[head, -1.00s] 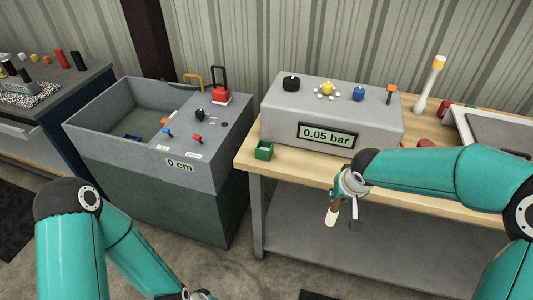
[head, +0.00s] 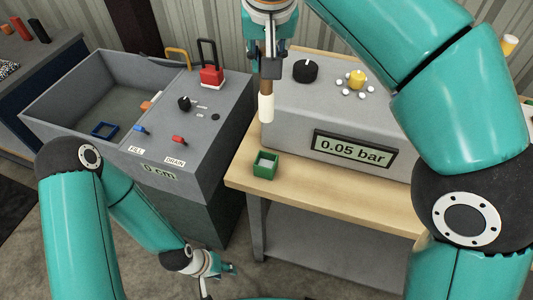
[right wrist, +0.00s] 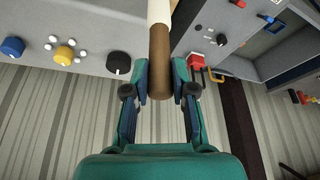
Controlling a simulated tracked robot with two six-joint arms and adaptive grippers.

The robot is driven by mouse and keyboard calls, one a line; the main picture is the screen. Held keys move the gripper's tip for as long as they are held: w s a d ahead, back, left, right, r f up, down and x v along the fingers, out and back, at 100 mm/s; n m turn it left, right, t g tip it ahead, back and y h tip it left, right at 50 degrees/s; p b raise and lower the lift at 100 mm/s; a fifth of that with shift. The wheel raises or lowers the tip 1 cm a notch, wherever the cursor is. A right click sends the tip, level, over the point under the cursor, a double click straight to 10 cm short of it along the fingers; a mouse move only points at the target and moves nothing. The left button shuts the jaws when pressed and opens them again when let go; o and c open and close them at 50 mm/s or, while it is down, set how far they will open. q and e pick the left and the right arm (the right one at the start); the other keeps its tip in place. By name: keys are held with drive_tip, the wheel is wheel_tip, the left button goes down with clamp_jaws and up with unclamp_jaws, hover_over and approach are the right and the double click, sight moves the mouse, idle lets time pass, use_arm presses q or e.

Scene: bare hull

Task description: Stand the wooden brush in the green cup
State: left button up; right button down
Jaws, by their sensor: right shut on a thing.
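The wooden brush (head: 266,107) has a brown handle and a white end. My right gripper (head: 268,68) is shut on the brown handle and holds it upright, white end down. The right wrist view shows the brown handle (right wrist: 160,65) between the two fingers (right wrist: 160,92). The small square green cup (head: 265,165) stands on the bench near its left front corner. In the head view the white end hangs above the cup, apart from it. The cup does not show in the right wrist view. My left gripper (head: 222,269) is low in front of the bench; its fingers are too small to judge.
A grey box with a black knob (head: 306,71), a yellow knob and a 0.05 bar display (head: 352,149) stands right of the cup. A grey basin (head: 85,100) with a control panel is to the left. Bare bench top (head: 310,190) lies in front of the box.

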sight(267, 116)
drive_tip(key=shift+a+f, duration=0.1)
drive_tip(key=shift+a, duration=0.05)
wheel_tip(267, 116, down, 14)
drive_tip(key=b, duration=0.4)
drive_tip(key=shift+f, duration=0.25)
wheel_tip(267, 116, down, 5)
drive_tip(key=shift+r, duration=0.15)
drive_tip(key=shift+s, duration=0.1)
drive_tip(key=shift+b, duration=0.4)
drive_tip(key=c, duration=1)
unclamp_jaws()
drive_tip(key=shift+o, duration=0.2)
